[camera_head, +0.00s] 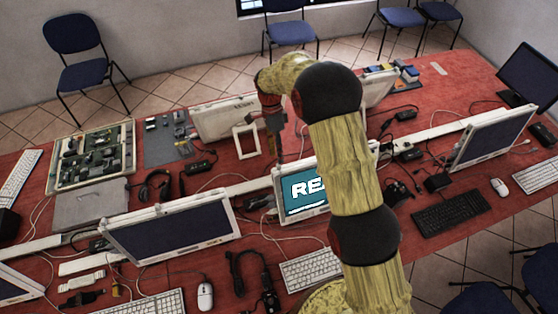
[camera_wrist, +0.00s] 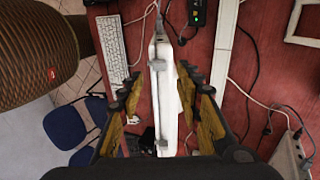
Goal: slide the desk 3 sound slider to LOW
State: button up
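A white monitor (camera_head: 301,191) with a teal screen reading "RE" stands mid-table, partly hidden behind my arm. My gripper (camera_head: 279,150) hangs just above and behind its top edge. In the wrist view the white top of a monitor (camera_wrist: 163,105) runs between the two fingers of my gripper (camera_wrist: 159,76), seen from above. The fingers are spread apart, with nothing visibly held. I cannot make out the sound slider or a LOW mark in either view.
A dark-screened monitor (camera_head: 172,228) stands left, and another (camera_head: 493,137) right. A keyboard (camera_head: 311,270) lies before the teal screen; a black power brick (camera_wrist: 197,12) lies near the monitor's far end. Loose cables cover much of the red table (camera_head: 226,282).

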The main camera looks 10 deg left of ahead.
aim_at(279, 166)
jog(key=shift+p+x, duration=0.3)
jog(key=shift+x, duration=1.9)
grip_shut()
jog(key=shift+w, duration=0.1)
